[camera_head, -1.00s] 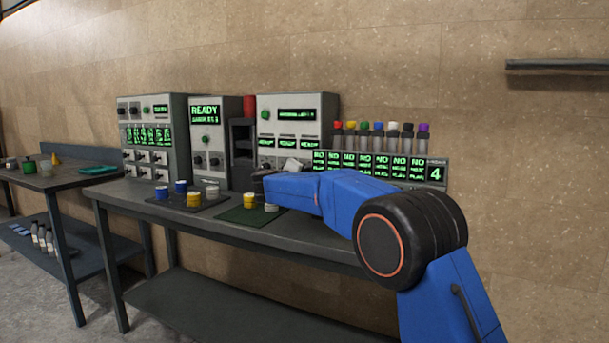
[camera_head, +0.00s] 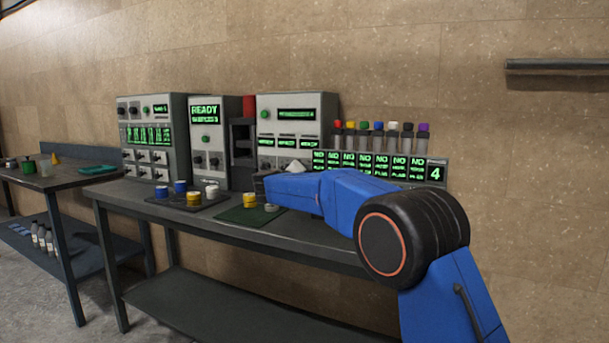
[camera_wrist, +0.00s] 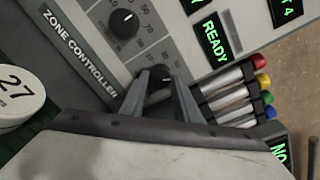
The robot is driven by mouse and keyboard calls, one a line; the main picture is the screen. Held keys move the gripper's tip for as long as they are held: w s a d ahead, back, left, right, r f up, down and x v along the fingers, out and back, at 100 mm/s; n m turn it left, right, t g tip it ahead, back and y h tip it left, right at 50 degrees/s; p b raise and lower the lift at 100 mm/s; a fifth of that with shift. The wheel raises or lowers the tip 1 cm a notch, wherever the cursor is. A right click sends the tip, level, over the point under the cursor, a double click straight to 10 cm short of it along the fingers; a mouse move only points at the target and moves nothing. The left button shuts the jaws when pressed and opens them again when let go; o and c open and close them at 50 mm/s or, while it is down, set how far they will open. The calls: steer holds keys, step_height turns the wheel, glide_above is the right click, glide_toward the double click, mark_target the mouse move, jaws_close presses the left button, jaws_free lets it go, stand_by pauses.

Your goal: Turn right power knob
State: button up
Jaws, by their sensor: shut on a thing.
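My gripper (camera_wrist: 160,86) shows in the wrist view with its two grey fingers on either side of a black knob (camera_wrist: 159,74). It is shut on this knob, which sits on the light panel labelled ZONE CONTROLLER (camera_wrist: 82,52). A second black knob (camera_wrist: 124,21) with a white pointer line sits above it, clear of the fingers. The fingers partly hide the gripped knob, so its pointer is hard to read. In the head view the zone controller (camera_head: 320,100) stands at the right of the bench, and my blue arm hides its lower right part.
Colored-cap vials (camera_head: 378,138) stand right of the controller, and show close to the right finger in the wrist view (camera_wrist: 232,98). A white lid marked 27 (camera_wrist: 17,92) is at the wrist view's left. Cups stand on dark mats (camera_head: 233,216) on the bench.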

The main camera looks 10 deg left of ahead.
steer(key=o, duration=1)
steer(key=shift+f, duration=0.1)
steer(key=shift+o, duration=0.2)
steer(key=v, duration=1.7)
steer(key=shift+s, duration=0.2)
steer(key=shift+a, duration=0.1)
